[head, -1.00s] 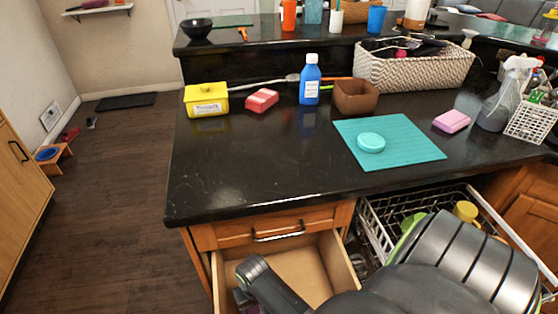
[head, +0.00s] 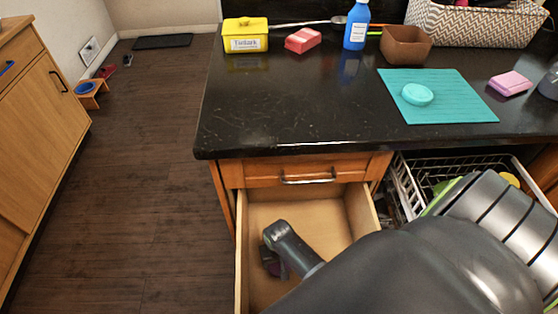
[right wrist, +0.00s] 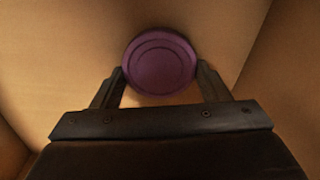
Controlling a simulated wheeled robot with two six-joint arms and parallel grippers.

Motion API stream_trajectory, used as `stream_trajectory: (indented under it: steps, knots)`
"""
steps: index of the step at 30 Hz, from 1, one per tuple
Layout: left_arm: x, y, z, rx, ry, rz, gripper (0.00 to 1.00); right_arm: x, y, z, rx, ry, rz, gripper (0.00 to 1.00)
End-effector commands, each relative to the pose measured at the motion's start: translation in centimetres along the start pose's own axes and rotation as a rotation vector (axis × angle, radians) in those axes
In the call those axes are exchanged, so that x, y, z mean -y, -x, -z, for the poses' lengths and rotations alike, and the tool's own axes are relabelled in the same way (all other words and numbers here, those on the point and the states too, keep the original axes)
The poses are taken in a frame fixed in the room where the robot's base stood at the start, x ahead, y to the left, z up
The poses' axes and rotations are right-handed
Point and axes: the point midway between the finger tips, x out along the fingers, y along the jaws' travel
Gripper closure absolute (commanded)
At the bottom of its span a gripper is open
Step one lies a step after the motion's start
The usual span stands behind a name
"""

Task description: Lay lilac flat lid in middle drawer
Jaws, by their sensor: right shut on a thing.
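The lilac flat lid (right wrist: 160,62) is a round purple disc with a ring on its face. In the right wrist view my right gripper (right wrist: 160,85) has one finger on each side of it and is shut on it, with the wooden drawer floor behind. In the head view the right gripper (head: 275,262) is inside the open middle drawer (head: 243,235), near its left side. I cannot tell whether the lid touches the drawer floor. My left gripper is not in view.
A shut drawer (head: 305,171) sits above the open one. An open dishwasher rack (head: 410,185) is to the right. The black counter (head: 300,110) holds a yellow box (head: 245,43), a blue bottle (head: 357,28) and a teal mat (head: 460,110).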

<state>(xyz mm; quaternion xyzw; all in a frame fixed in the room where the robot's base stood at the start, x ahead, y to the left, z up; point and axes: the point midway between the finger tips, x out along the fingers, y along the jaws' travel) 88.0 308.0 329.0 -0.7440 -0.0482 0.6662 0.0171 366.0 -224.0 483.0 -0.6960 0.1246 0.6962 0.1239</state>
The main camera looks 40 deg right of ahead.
Motion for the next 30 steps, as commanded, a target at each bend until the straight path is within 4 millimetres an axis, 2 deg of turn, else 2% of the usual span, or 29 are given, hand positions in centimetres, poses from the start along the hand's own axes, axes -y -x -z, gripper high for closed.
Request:
stream_trajectory:
  steps: [8, 9, 13, 23, 26, 30]
  knots:
    - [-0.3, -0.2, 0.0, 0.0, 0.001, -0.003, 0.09, 0.0, -0.3, 0.0, 0.001, 0.0, -0.001, 0.53]
    - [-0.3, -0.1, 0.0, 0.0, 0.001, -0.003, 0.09, 0.0, -0.2, 0.0, 0.001, 0.0, 0.0, 0.26]
    - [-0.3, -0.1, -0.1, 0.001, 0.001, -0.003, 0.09, 0.0, -0.2, 0.0, 0.001, 0.0, 0.0, 0.1]
    - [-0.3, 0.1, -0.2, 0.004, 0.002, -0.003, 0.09, 0.0, 0.1, 0.0, 0.0, 0.0, 0.0, 0.1]
    - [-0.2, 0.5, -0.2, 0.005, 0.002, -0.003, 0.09, 0.0, 1.0, 0.0, 0.0, 0.0, 0.0, 0.1]
    - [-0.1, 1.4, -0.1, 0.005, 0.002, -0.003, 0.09, 0.0, 3.5, 0.1, -0.003, -0.001, 0.001, 0.1]
